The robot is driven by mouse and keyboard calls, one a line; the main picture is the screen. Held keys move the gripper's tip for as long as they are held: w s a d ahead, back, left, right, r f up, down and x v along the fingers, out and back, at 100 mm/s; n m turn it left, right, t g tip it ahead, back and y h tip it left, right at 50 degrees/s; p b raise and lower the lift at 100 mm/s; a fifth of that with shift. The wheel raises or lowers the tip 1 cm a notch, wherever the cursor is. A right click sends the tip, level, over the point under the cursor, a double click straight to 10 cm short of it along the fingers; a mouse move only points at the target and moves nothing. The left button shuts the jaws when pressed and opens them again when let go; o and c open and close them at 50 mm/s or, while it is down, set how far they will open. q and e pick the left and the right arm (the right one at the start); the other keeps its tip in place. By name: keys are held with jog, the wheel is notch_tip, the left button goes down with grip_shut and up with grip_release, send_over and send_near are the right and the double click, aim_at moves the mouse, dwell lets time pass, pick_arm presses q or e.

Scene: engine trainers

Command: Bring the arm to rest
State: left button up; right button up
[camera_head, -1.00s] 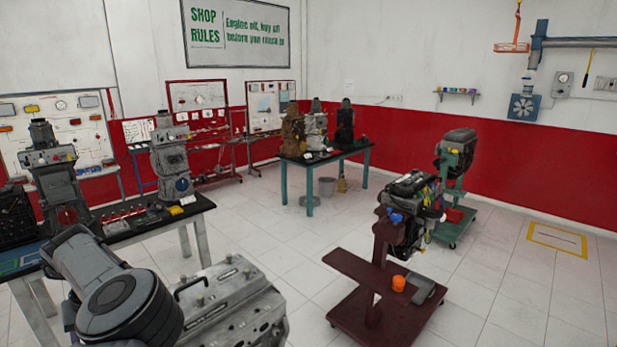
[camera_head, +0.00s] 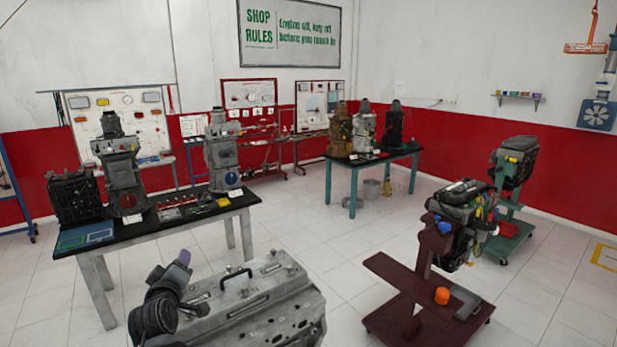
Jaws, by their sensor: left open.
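My left gripper (camera_head: 169,267) shows small at the lower left, with the dark rounded links of my left arm below it. It appears in front of the left end of a large grey metal engine part (camera_head: 265,308) with a black handle on top. One fingertip has a purplish tint. The jaws are apart, and I see nothing between them. Whether the gripper touches the grey part I cannot tell. My right gripper and right arm are not in view.
A black-topped table (camera_head: 165,222) with engine models stands at the left. A teal-legged table (camera_head: 375,157) stands farther back. A dark red engine stand (camera_head: 405,290) and a green stand (camera_head: 512,225) are at the right.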

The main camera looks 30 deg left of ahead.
pick_arm(q)
jog(key=s+d+f+m+g+h, duration=0.1)
jog(key=d+f+m+h, duration=0.85)
jog(key=d+f, duration=0.95)
jog(key=s+d+f+m+g+h, duration=0.1)
jog(key=s+d+f+m+g, duration=0.15)
jog(key=s+d+m, duration=0.35)
jog(key=s+d+f+m+g+h, duration=0.1)
jog(key=s+d+f, duration=0.3)
jog(key=d, duration=0.4)
jog(key=s+d+f+m+g, duration=0.4)
jog(key=s+d, duration=0.3)
jog(key=s, duration=0.3)
notch_tip(320, 180, up, 13)
jog(key=p, duration=1.2)
jog(key=shift+w+t+h+p, duration=0.25)
jog(key=shift+t+h+p, duration=0.1)
jog(key=shift+h, duration=0.1)
jog(key=shift+f, duration=0.15)
